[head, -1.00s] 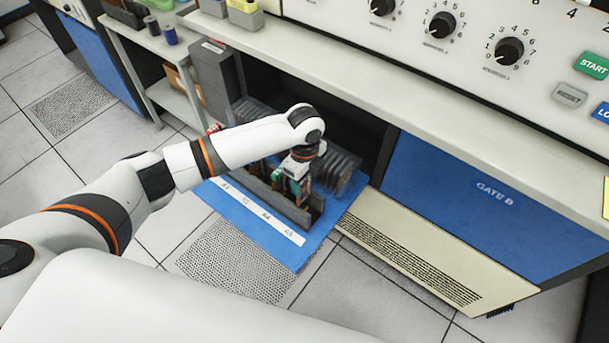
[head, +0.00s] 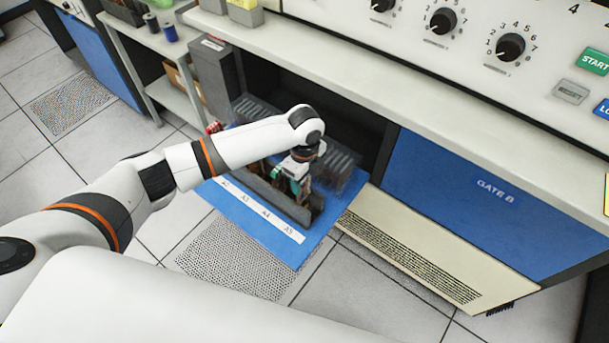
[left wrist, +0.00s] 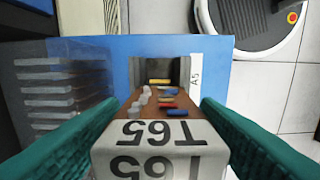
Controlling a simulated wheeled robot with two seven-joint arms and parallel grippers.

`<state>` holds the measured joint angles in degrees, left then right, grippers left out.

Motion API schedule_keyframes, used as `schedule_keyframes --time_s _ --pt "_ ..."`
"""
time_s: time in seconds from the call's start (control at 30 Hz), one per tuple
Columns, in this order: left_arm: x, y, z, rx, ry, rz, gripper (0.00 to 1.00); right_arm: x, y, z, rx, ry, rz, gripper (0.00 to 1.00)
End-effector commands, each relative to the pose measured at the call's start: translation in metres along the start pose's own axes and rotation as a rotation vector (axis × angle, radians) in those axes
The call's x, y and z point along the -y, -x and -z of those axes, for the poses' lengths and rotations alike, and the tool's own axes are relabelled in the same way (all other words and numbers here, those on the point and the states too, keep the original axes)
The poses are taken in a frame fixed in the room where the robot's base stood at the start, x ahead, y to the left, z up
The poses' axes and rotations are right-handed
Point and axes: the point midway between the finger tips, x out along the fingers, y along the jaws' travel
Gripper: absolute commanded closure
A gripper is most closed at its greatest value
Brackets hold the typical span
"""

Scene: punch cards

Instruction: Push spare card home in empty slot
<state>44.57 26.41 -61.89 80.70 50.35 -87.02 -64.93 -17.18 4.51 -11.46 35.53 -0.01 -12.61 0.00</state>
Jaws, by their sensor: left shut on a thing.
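The card is a brown board with several coloured parts. Its far end reaches into the dark slot (left wrist: 183,68) beside the A5 label (left wrist: 196,76). How deep it sits is hard to tell. In the head view the gripper and arm hide most of the card. My right gripper is out of view.
A grey box (head: 213,80) stands at the left. A beige vented panel (head: 415,245) is at the right. The floor in front is clear.

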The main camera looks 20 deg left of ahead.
Motion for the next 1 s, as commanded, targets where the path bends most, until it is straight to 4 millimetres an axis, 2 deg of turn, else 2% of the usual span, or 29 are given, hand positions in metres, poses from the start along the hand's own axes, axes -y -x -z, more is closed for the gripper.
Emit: schedule_keyframes --time_s 1.0 --pt "0.0 -0.021 0.0 0.0 0.001 0.0 0.65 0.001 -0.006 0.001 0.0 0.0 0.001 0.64"
